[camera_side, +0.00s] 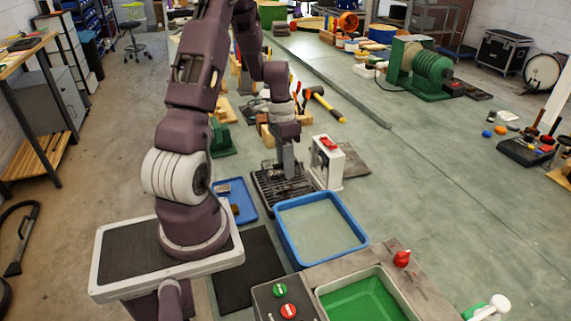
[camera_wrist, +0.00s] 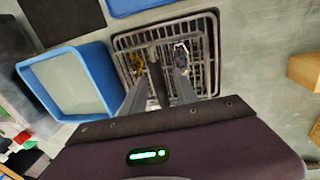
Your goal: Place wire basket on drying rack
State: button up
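A black slatted rack with a raised rim (camera_side: 262,196) lies on the bench under my gripper; it also shows in the wrist view (camera_wrist: 208,22). In the wrist view a yellow piece (camera_wrist: 137,63) and a silvery piece (camera_wrist: 181,58) lie within the dark grid. The wire basket is hard to tell apart from the rack there. An upright dark strip (camera_wrist: 158,78), perhaps its handle, stands between my fingers. My gripper (camera_side: 290,170) points down over the rack; in the wrist view its fingers (camera_wrist: 160,88) are apart, with gaps beside the strip.
A blue-rimmed basin (camera_side: 364,241) stands in front of the rack, and a shallow blue tray (camera_side: 249,215) lies to its left. A white box with a red top (camera_side: 328,165) stands close to the right. A black mat (camera_side: 248,268) lies left of the basin. Open bench (camera_side: 430,190) extends to the right.

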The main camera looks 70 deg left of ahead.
notch_tip(320, 180, up, 12)
jog(key=a, duration=0.2)
jog(key=d+r+t+y, duration=0.2)
jog(key=d+r, duration=0.6)
jog(key=d, duration=0.5)
jog(key=s+d+r+t, duration=0.2)
jog(key=s+d+t, duration=0.1)
jog(key=s+d, duration=0.7)
jog(key=d, duration=0.3)
jog(key=shift+s+r+t, duration=0.15)
jog(key=shift+r+t, duration=0.1)
jog(key=shift+t, duration=0.05)
jog(key=shift+a, duration=0.1)
dwell(0.7)
